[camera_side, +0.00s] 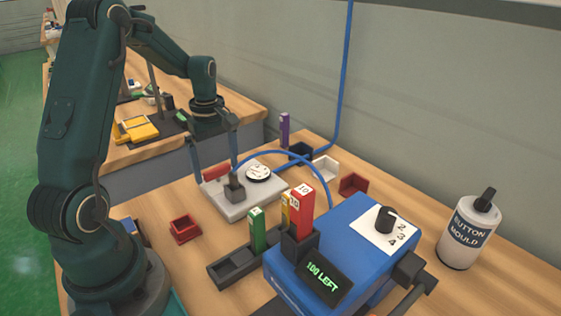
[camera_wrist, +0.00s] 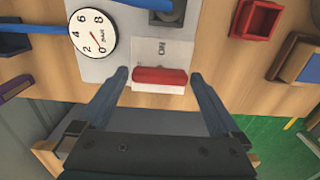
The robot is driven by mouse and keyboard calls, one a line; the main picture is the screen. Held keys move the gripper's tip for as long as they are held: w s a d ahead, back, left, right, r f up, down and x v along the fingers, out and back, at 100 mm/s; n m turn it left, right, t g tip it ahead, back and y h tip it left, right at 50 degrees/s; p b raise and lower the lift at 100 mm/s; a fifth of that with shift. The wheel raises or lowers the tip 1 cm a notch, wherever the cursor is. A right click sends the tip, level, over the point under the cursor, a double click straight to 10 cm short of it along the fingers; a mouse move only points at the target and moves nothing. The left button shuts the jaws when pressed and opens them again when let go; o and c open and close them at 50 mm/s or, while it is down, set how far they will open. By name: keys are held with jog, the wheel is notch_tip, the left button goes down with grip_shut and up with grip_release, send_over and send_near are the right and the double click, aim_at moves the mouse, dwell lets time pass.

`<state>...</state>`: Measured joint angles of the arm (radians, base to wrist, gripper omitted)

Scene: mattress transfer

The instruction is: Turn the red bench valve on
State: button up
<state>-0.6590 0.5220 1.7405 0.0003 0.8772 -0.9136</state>
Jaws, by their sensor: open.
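The red valve handle (camera_side: 215,172) is on a pale grey bench plate (camera_side: 236,207). In the wrist view the red handle (camera_wrist: 160,76) lies crosswise on a white label, with the word ON printed upside down above it. My gripper (camera_side: 217,167) points down over the handle. In the wrist view my open gripper (camera_wrist: 160,77) has one fingertip on each side of the handle's ends, with a gap at each side. I cannot tell the exact height of the fingertips.
A round white gauge (camera_side: 258,172) and a dark block (camera_side: 234,188) with a blue hose stand on the same plate. Nearby are a red tray (camera_side: 185,228), a rack (camera_side: 235,266) with a green piece, a blue box (camera_side: 345,246) and a white bottle (camera_side: 468,235).

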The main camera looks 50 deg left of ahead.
jog(key=c, duration=1.1)
jog(key=shift+c, duration=0.2)
jog(key=shift+m, duration=0.4)
jog(key=m, duration=1.7)
